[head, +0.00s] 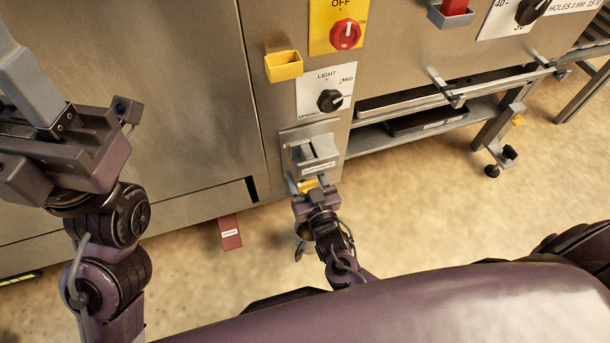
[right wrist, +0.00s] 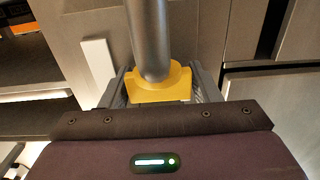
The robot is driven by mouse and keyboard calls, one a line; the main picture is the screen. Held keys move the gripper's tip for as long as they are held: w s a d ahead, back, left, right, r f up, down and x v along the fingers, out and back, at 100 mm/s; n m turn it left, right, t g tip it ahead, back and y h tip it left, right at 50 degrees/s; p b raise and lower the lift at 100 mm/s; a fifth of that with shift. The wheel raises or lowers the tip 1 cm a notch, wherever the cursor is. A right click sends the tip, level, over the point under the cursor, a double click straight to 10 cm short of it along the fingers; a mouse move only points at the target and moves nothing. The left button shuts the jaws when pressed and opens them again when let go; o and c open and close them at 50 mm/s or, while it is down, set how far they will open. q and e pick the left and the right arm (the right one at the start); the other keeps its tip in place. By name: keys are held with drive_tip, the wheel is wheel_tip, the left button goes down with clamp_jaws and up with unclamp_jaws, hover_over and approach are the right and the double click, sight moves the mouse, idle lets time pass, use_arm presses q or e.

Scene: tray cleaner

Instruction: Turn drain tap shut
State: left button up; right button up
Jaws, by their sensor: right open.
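A yellow part (right wrist: 160,86) with a grey cylinder (right wrist: 148,35) standing on it shows in the right wrist view. My right gripper (right wrist: 162,76) is open, with one finger on each side of the yellow part; I cannot tell if they touch it. In the head view, my right gripper (head: 307,184) is at the low front of the steel machine, below a grey bracket (head: 316,153). A red labelled piece (head: 230,232) sticks out under the machine; I cannot tell which piece is the drain tap. My left gripper (head: 62,140) is at the left, its jaw gap unclear.
Above my right gripper are a black knob (head: 330,100) on a white plate, a yellow holder (head: 284,66) and a red switch (head: 345,34) on a yellow plate. Shelves and a table leg (head: 498,130) stand at the right. The floor in front is mostly clear.

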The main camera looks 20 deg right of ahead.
sight(308, 185)
drive_tip(key=s+p, duration=0.1)
drive_tip(key=s, duration=0.2)
drive_tip(key=s+p, duration=0.1)
drive_tip(key=s, duration=0.3)
drive_tip(key=shift+d, duration=0.2)
drive_tip(key=shift+s+p, duration=0.3)
drive_tip(key=shift+s, duration=0.1)
